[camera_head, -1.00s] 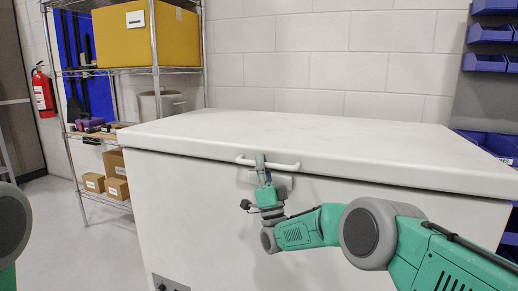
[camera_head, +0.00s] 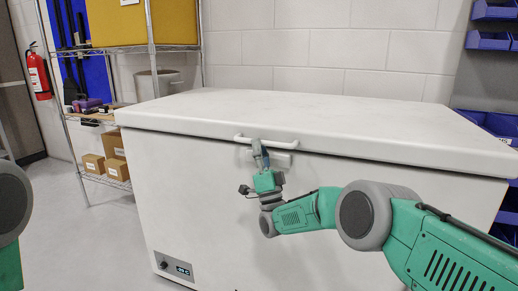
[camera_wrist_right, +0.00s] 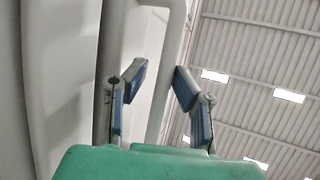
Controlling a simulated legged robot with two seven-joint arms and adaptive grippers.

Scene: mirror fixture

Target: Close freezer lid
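The white freezer (camera_head: 230,220) stands in front of me in the head view. Its lid (camera_head: 330,105) lies flat across the top, with no clear gap visible along the front edge. A white bar handle (camera_head: 283,144) is on the front, just below the lid edge. My right gripper (camera_head: 260,150) is at the left part of this handle. In the right wrist view its two fingers (camera_wrist_right: 157,85) are apart, with the white handle bar (camera_wrist_right: 168,70) showing between them. I cannot tell whether they touch it. My left gripper is out of view; only part of my left arm shows.
A wire shelf (camera_head: 150,47) with a yellow box (camera_head: 118,22) and small cartons (camera_head: 115,168) stands behind left. A red fire extinguisher (camera_head: 38,72) hangs at far left. Blue bins (camera_head: 490,40) are at right. The floor (camera_head: 75,235) left of the freezer is clear.

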